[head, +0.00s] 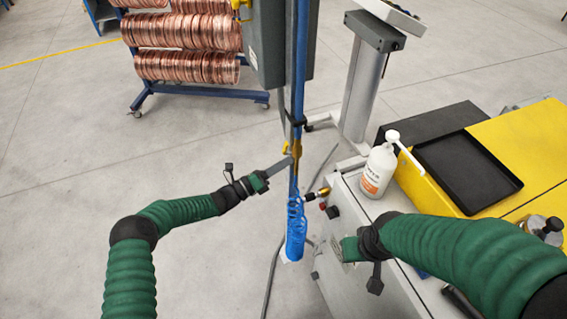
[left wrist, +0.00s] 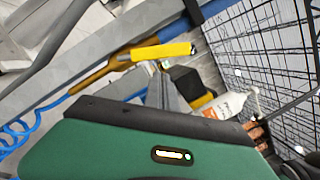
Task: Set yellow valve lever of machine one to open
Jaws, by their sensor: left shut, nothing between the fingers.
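The yellow valve lever (head: 296,149) is on the blue vertical pipe of the machine, at the middle of the head view. In the left wrist view the yellow lever (left wrist: 160,52) lies across the picture, beside a brass-coloured valve body (left wrist: 98,72). My left gripper (head: 288,161) is shut and empty, with its tips at the pipe close to the lever. In the left wrist view its fingers (left wrist: 162,78) end just below the lever; I cannot tell whether they touch it. My right gripper (head: 347,250) is over the grey cabinet; its fingers are hidden.
A coiled blue hose (head: 296,225) hangs below the valve. To the right is a grey cabinet (head: 345,283) with a white pump bottle (head: 378,172), a black tray (head: 468,172) and a yellow top. A rack of copper coils (head: 187,66) stands behind. The floor at left is clear.

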